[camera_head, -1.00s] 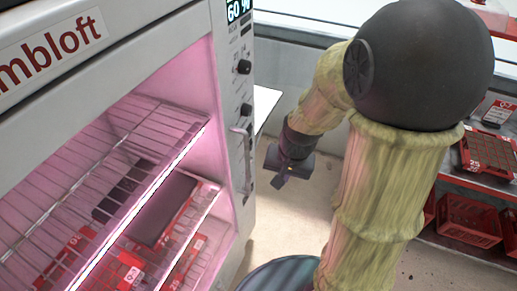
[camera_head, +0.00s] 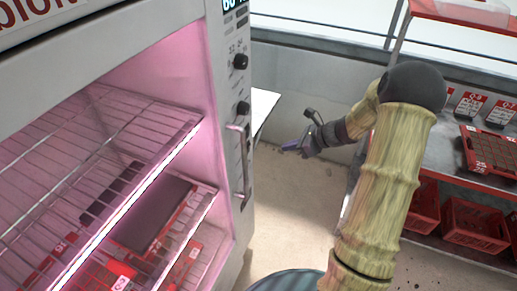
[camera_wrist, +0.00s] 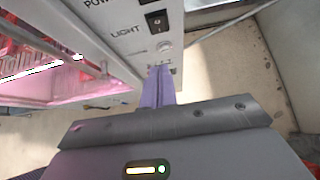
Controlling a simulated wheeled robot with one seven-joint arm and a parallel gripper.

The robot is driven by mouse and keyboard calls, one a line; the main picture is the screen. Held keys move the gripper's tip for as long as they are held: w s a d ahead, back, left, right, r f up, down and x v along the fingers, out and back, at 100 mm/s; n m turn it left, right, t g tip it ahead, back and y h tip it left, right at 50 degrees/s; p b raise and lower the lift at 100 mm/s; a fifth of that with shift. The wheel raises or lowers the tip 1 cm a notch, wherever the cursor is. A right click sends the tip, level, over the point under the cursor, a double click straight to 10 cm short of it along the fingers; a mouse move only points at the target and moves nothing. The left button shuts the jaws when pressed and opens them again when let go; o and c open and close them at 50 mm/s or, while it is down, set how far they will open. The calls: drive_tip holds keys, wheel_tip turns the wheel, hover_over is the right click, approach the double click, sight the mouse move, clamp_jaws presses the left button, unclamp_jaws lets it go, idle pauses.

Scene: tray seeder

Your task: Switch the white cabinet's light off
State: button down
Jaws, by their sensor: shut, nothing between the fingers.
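The white cabinet (camera_head: 216,60) stands open-fronted at the left of the head view, its inside lit pink. Part of another switch shows at the top edge by POWER. My gripper (camera_wrist: 158,70) is shut and empty, its purple fingers pointing toward the panel below the knob. In the head view my gripper (camera_head: 285,148) is right of the cabinet, apart from its front.
Wire shelves (camera_head: 150,120) inside the cabinet hold red trays. A vertical handle (camera_head: 240,160) sticks out from the cabinet's right front edge. A rack with red crates (camera_head: 474,220) stands at the right. Bare floor lies between cabinet and rack.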

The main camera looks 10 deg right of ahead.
drive_tip(key=shift+a+f, duration=0.1)
drive_tip(key=p, duration=0.1)
approach(249, 150)
drive_tip(key=s+x, duration=0.1)
drive_tip(key=x, duration=0.4)
drive_tip(key=shift+w+a, duration=0.4)
drive_tip(key=shift+a, duration=0.05)
drive_tip(key=shift+w+p, duration=0.1)
drive_tip(key=shift+p, duration=0.4)
